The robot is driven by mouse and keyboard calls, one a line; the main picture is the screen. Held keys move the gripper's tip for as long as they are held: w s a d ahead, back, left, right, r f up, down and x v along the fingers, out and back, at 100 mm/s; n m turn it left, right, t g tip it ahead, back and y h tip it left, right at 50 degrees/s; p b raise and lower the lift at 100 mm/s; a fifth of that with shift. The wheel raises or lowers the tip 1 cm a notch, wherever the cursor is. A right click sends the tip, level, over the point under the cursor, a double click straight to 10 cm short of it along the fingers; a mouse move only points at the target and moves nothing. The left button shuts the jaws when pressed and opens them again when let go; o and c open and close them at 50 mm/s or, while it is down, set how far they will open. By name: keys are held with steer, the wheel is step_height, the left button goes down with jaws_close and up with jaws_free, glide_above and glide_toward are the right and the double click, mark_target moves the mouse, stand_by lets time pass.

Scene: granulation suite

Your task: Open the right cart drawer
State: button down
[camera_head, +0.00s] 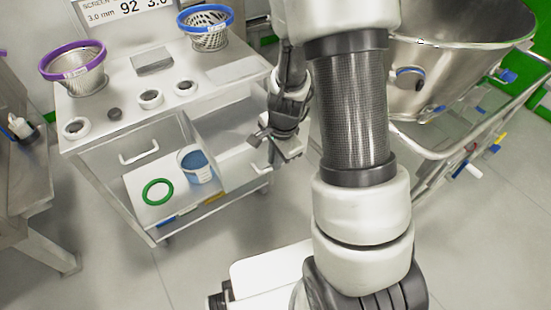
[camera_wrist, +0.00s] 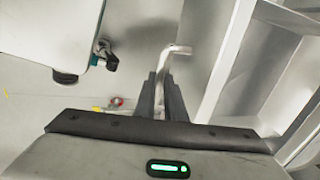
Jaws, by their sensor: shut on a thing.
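The white cart (camera_head: 120,122) stands at the left of the head view. Its left drawer has a pale bar handle (camera_head: 138,156) and looks shut. My gripper (camera_head: 282,140) is at the right front of the cart, below its top, partly covered by my arm. In the wrist view the fingers (camera_wrist: 161,98) are closed around a bent metal handle (camera_wrist: 177,50). A pale panel (camera_wrist: 228,62) stands just right of the handle, with a recess beyond it.
On the cart top are a purple-rimmed sieve basket (camera_head: 74,70), a blue-rimmed basket (camera_head: 207,28) and several small rings. A green ring (camera_head: 157,192) and blue container (camera_head: 197,166) are lower down. A steel bowl (camera_head: 455,50) on a railed frame stands right. Floor in front is clear.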

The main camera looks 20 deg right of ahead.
steer(key=shift+s+d, duration=0.1)
steer(key=shift+s, duration=0.15)
steer(key=c, duration=1.8)
jaws_free()
steer(key=shift+r, duration=0.15)
steer(key=s+r+p, duration=0.1)
steer(key=r+p, duration=0.1)
steer(key=r, duration=0.3)
steer(key=s+r+p, duration=0.1)
steer(key=r+p, duration=0.1)
steer(key=r, duration=0.4)
steer(key=s+d+r+p, duration=0.1)
steer(key=r+p, duration=0.1)
steer(key=r, duration=0.4)
steer(key=shift+p, duration=0.35)
